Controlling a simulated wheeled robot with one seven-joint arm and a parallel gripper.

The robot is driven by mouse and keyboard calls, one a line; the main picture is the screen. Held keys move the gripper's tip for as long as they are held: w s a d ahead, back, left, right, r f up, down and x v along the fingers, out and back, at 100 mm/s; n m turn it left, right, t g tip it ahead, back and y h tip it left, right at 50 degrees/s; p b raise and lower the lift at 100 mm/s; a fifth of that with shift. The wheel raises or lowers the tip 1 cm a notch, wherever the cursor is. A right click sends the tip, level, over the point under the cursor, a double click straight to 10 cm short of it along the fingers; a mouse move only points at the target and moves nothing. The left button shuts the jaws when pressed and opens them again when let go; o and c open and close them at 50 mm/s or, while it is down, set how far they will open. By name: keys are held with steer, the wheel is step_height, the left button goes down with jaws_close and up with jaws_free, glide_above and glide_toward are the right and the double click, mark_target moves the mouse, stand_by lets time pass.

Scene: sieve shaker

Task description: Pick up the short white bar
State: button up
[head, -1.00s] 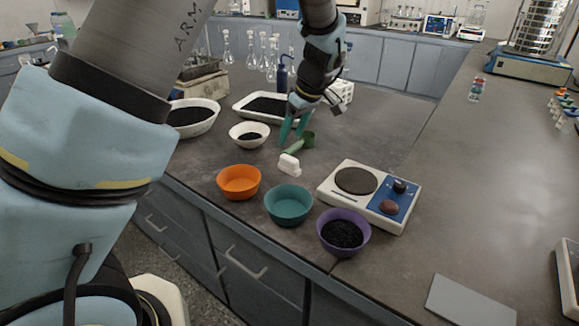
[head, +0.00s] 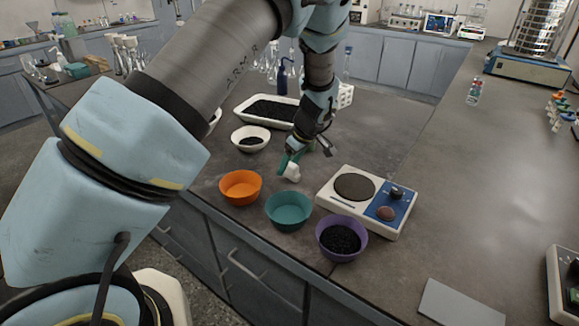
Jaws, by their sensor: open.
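The short white bar (head: 292,172) lies on the dark bench top, behind the gap between the orange bowl (head: 240,187) and the teal bowl (head: 289,211). My gripper (head: 287,165) is open, pointing down, with its green fingers at the bar's left and back side. One finger overlaps the bar in the picture. I cannot tell whether the fingers touch it or stand around it. The green scoop behind the bar is mostly hidden by my gripper.
A hotplate (head: 345,205) stands to the right, with a purple bowl of black grains (head: 364,234) before it. A white bowl (head: 239,143) and a white tray (head: 239,113) lie behind. A grey plate (head: 460,305) lies front right. The right bench stretch is largely clear.

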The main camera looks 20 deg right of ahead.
steer(key=shift+w+f, duration=0.1)
steer(key=shift+f, duration=0.25)
steer(key=shift+c, duration=0.3)
jaws_close()
